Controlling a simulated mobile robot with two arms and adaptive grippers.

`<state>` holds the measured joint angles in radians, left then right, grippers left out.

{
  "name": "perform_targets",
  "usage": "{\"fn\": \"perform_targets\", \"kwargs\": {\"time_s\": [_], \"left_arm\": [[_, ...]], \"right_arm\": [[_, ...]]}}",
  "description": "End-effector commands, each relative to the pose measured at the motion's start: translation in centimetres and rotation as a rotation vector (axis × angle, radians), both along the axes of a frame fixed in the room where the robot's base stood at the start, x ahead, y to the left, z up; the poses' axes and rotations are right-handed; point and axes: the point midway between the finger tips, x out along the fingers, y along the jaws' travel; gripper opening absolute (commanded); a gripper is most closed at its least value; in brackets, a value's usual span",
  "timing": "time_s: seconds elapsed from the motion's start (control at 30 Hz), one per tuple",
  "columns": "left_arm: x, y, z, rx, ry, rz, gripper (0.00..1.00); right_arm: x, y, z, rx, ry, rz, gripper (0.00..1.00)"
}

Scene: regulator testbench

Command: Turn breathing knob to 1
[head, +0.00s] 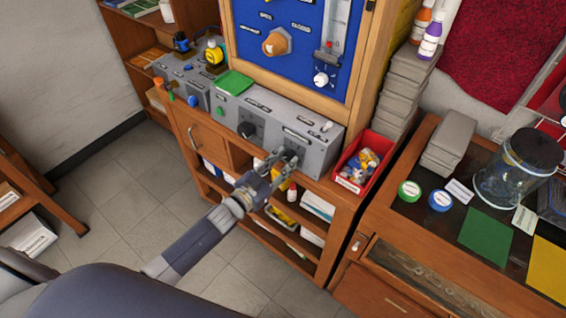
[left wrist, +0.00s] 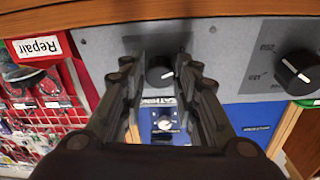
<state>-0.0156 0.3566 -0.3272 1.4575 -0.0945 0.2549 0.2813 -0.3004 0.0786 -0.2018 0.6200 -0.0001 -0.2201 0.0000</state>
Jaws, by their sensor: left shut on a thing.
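The breathing knob (left wrist: 160,72) is a small black round knob on the grey panel of the test bench (head: 220,108). Part of its label shows below it in the left wrist view, partly covered by my fingers. My left gripper (head: 284,158) is at the right part of the panel in the head view, with its fingers shut on this knob, one on each side. In the head view the fingers hide most of the knob. Its pointer setting cannot be read clearly. My right gripper is not in view.
Another black knob (head: 246,130) sits to the left on the same panel; it also shows at the right of the left wrist view (left wrist: 299,72). A red bin (head: 345,182) stands close to the right of the panel. A blue board (head: 290,45) rises behind.

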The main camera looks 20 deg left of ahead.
Motion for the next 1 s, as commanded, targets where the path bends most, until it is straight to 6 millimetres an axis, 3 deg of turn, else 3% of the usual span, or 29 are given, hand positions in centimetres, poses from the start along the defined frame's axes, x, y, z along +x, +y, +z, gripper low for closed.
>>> {"fn": "perform_targets", "kwargs": {"time_s": [0.6, 1.0], "left_arm": [[0.18, 0.33, 0.2, 0.479, -0.175, -0.105, 0.05], [0.22, 0.41, 0.29, 0.632, -0.23, -0.138, 0.05]], "right_arm": [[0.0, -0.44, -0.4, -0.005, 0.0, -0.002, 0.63], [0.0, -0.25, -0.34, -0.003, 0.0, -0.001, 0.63]]}}
